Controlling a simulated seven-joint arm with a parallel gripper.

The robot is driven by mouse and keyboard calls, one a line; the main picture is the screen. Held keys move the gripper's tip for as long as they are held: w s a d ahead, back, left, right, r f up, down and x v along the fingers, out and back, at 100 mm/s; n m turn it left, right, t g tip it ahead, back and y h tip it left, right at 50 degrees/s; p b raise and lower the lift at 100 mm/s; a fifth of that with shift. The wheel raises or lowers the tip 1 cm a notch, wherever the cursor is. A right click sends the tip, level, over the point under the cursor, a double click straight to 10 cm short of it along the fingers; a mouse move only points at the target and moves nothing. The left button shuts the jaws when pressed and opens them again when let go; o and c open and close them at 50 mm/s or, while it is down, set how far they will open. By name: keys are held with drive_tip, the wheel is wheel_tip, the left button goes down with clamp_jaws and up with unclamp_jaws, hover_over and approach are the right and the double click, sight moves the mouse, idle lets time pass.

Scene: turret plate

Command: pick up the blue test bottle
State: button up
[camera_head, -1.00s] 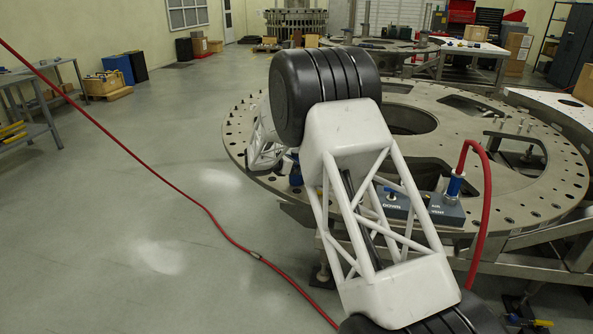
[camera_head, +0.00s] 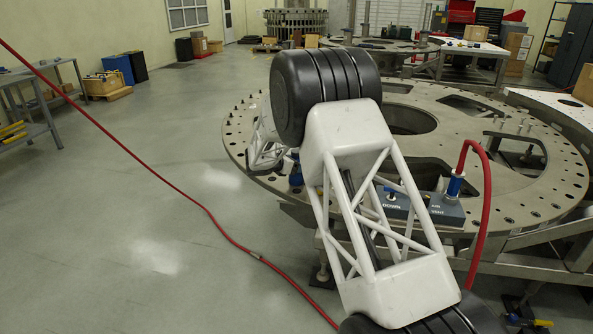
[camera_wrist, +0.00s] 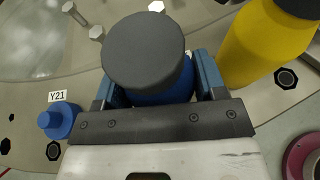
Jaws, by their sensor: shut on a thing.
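The blue test bottle (camera_wrist: 164,97) has a dark grey round cap (camera_wrist: 143,52) and stands between my gripper's fingers in the wrist view. My gripper (camera_wrist: 160,85) is shut on it, with one blue-grey finger on each side. The cap hides much of the bottle, and its base is out of sight, so I cannot tell if it touches the plate. In the head view my own arm hides most of the gripper area, and a small blue thing (camera_head: 295,172) beside the arm is too small to identify.
A yellow bottle (camera_wrist: 262,42) stands close right of my gripper. A blue peg (camera_wrist: 58,121) by a Y21 label and bolts (camera_wrist: 97,33) are on the left. A magenta ring (camera_wrist: 302,157) is at lower right. The turret plate (camera_head: 520,190) carries a control box (camera_head: 446,211) with a red hose.

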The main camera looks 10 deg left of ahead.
drive_tip(key=shift+c, duration=0.9)
drive_tip(key=shift+r, duration=0.15)
wheel_tip(320, 180, up, 4)
drive_tip(key=shift+f, duration=0.15)
drive_tip(key=s+d, duration=0.3)
drive_tip(key=s, duration=0.4)
drive_tip(key=s+d+r, duration=0.1)
drive_tip(key=s+d, duration=0.2)
drive_tip(key=s, duration=0.4)
drive_tip(key=shift+s+d, duration=0.2)
drive_tip(key=shift+s, duration=0.1)
drive_tip(key=shift+r, duration=0.1)
